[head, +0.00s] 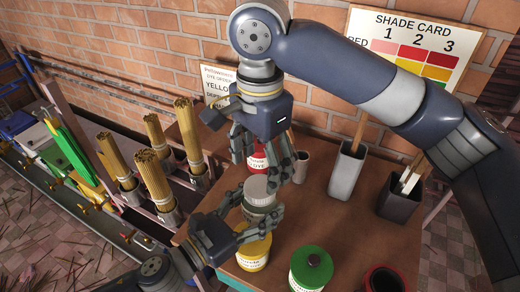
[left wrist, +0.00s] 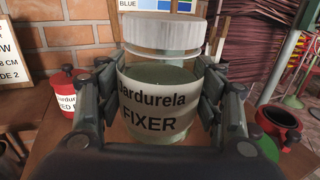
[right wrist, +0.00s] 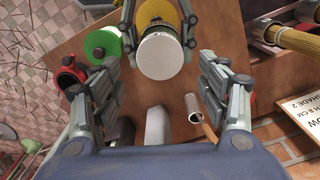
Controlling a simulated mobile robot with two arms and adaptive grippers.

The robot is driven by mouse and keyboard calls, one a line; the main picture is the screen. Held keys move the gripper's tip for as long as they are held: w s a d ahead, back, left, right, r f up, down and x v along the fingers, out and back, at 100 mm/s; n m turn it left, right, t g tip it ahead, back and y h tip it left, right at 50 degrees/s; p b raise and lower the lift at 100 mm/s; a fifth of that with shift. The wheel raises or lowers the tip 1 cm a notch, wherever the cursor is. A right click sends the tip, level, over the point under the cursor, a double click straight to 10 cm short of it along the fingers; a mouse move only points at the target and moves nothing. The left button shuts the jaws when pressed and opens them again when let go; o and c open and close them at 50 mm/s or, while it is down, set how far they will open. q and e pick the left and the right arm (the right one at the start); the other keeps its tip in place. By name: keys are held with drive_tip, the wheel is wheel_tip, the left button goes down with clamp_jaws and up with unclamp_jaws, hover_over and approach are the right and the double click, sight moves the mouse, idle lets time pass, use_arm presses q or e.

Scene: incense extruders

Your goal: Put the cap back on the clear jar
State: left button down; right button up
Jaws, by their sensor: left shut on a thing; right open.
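From above, the cap (right wrist: 160,54) hides the mouth in the right wrist view. My right gripper (head: 264,158) is open and empty, just above and behind the cap. Its spread fingers also show in the right wrist view (right wrist: 158,85).
A yellow jar (head: 254,254), a green-lidded jar (head: 311,268) and a red pot (head: 386,280) stand near the front. A red jar (head: 258,160) and a small metal cup (head: 300,167) are behind. Two tall holders (head: 346,172) (head: 398,203) stand right. Incense bundles (head: 153,172) stand left.

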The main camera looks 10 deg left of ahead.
drive_tip(key=n, duration=0.5)
drive_tip(key=shift+r, duration=0.15)
drive_tip(key=n, duration=0.4)
drive_tip(key=shift+a+r+n, duration=0.1)
drive_tip(key=shift+r+n, duration=0.05)
drive_tip(key=shift+n, duration=0.25)
drive_tip(key=n, duration=0.4)
drive_tip(key=shift+r+n, duration=0.15)
drive_tip(key=shift+n, duration=0.15)
drive_tip(key=n, duration=0.6)
drive_tip(key=shift+r, duration=0.2)
drive_tip(key=n, duration=0.4)
drive_tip(key=shift+r+n, duration=0.15)
drive_tip(key=shift+n, duration=0.25)
drive_tip(key=n, duration=0.4)
drive_tip(key=shift+r+n, duration=0.15)
drive_tip(key=shift+n, duration=0.25)
drive_tip(key=n, duration=0.4)
drive_tip(key=shift+r+n, duration=0.15)
drive_tip(key=shift+n, duration=0.15)
drive_tip(key=n, duration=0.5)
drive_tip(key=shift+r+n, duration=0.2)
drive_tip(key=shift+n, duration=0.1)
